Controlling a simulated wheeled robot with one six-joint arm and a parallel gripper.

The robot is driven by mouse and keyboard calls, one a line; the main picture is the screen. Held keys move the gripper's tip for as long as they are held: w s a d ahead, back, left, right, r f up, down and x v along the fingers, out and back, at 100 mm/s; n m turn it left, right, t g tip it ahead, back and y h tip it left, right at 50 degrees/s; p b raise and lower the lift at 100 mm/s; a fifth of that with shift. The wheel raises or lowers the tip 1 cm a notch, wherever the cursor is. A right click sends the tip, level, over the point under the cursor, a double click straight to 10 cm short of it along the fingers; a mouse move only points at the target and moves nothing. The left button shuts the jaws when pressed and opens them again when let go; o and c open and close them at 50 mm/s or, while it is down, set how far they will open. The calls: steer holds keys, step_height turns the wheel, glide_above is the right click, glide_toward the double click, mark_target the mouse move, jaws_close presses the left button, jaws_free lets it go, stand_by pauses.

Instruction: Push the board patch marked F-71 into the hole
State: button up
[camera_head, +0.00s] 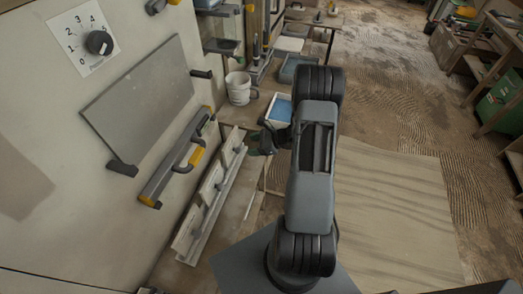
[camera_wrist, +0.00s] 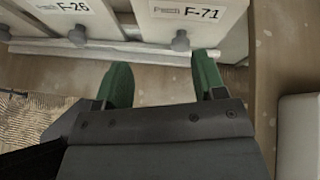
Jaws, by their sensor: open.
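The board patch marked F-71 (camera_wrist: 192,14) stands at the top of the wrist view, a pale panel with a dark grey knob (camera_wrist: 180,41) on its face. My gripper (camera_wrist: 160,72) is open, its two green fingers apart and empty just short of that knob. A second pale patch marked F-26 (camera_wrist: 110,27) stands to its left, with its own knob. In the head view the patches stand in a long pale rack (camera_head: 184,259) below the wall, and my gripper (camera_head: 262,143) is near its far end. I cannot make out a hole in either view.
On the wall are a grey board (camera_head: 140,100), a yellow-ended level (camera_head: 176,165) and a numbered dial (camera_head: 99,42). A white bucket (camera_head: 239,90) and a blue-filled tray (camera_head: 279,109) are beyond the rack. A wood sheet (camera_head: 395,210) lies on the floor at right.

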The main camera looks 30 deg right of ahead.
mark_target(240, 150)
steer(key=w+f+m+b, duration=0.1)
steer(key=f, duration=0.1)
steer(key=w+a+f+m+t+b, duration=0.1)
steer(key=w+f, duration=0.1)
steer(key=f, duration=0.1)
steer(key=w+a+f+m+b, duration=0.1)
steer(key=w+f, duration=0.1)
steer(key=f, duration=0.1)
steer(key=shift+w+f+t+h, duration=0.2)
steer(key=shift+t+h, duration=0.1)
steer(key=shift+r+b+x, duration=0.2)
steer(key=shift+b+x, duration=0.75)
steer(key=shift+x, duration=0.25)
steer(key=c, duration=1)
steer(key=shift+o, duration=0.2)
steer(key=shift+r, duration=0.15)
steer(key=shift+r+p, duration=1.3)
steer(key=shift+r, duration=0.85)
